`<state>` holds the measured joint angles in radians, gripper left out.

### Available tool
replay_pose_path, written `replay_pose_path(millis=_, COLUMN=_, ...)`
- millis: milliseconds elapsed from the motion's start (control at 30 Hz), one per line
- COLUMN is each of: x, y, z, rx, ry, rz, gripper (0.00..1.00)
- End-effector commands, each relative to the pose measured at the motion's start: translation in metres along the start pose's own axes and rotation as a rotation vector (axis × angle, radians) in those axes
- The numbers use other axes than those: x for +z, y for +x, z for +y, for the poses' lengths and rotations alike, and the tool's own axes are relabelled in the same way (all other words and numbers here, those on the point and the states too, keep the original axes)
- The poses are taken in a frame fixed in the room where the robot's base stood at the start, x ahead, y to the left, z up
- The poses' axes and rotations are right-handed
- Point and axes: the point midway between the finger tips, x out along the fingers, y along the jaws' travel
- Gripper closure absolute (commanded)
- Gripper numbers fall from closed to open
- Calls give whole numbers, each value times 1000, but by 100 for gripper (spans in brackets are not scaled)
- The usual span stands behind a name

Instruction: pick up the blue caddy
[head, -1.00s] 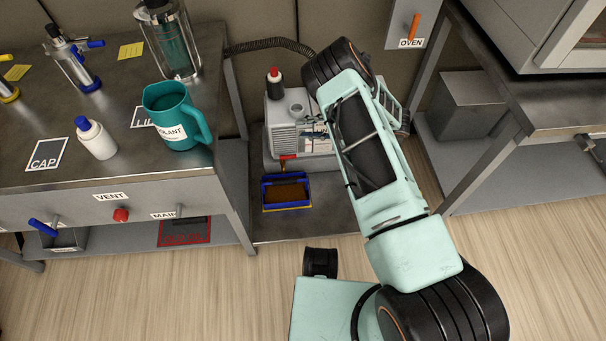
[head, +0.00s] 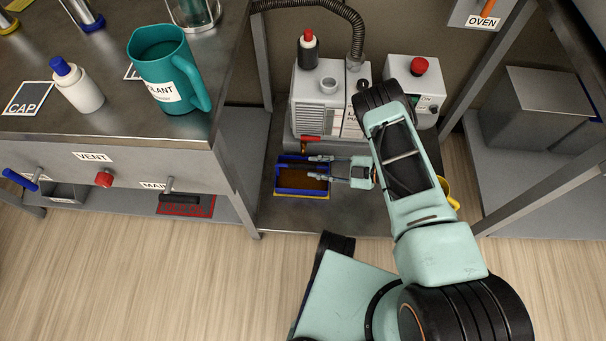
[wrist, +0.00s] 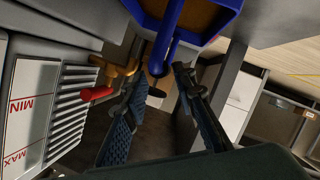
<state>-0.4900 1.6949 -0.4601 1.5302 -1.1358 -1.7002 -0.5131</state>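The blue caddy (head: 300,190) is an open bin with brown contents. It sits on a yellow-edged base on the low shelf, below the pump's red-handled tap. My gripper (head: 318,168) reaches in from the right, its two fingers apart and pointing left over the caddy's right side. In the wrist view the caddy (wrist: 200,39) is at the top, with a blue bar (wrist: 160,57) running down toward the gap between my open fingers (wrist: 160,76). I cannot tell whether either finger touches the bar.
The pump (head: 320,95) stands right behind the caddy, its red tap handle (wrist: 97,93) close by in the wrist view. A yellow object (head: 450,195) is partly hidden behind my arm. The bench (head: 130,140) and its leg bound the left side. Open floor lies in front.

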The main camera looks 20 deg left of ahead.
Motion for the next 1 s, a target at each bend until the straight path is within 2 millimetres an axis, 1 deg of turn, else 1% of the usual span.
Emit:
replay_pose_path(millis=67, x=0, y=6, z=-1, rx=-1, ry=0, rz=1, gripper=75)
replay_pose_path(millis=267, x=-2, y=34, z=-6, rx=-3, ry=-1, rz=2, gripper=75)
replay_pose_path(millis=400, x=-3, y=49, z=-4, rx=-2, ry=-3, rz=0, gripper=75)
replay_pose_path(millis=500, x=-3, y=52, z=-3, rx=0, ry=-1, rz=-1, gripper=75)
replay_pose_path(millis=667, x=-4, y=52, z=-2, rx=1, ry=-1, rz=-1, gripper=75)
replay_pose_path(millis=700, x=-4, y=52, z=-2, rx=1, ry=-1, rz=-1, gripper=76)
replay_pose_path(millis=900, x=-4, y=52, z=-2, rx=1, ry=-2, rz=-1, gripper=98)
replay_pose_path(millis=933, x=-4, y=52, z=-2, rx=1, ry=-2, rz=-1, gripper=100)
replay_pose_path(millis=1000, x=-4, y=52, z=-2, rx=1, ry=-2, rz=-1, gripper=100)
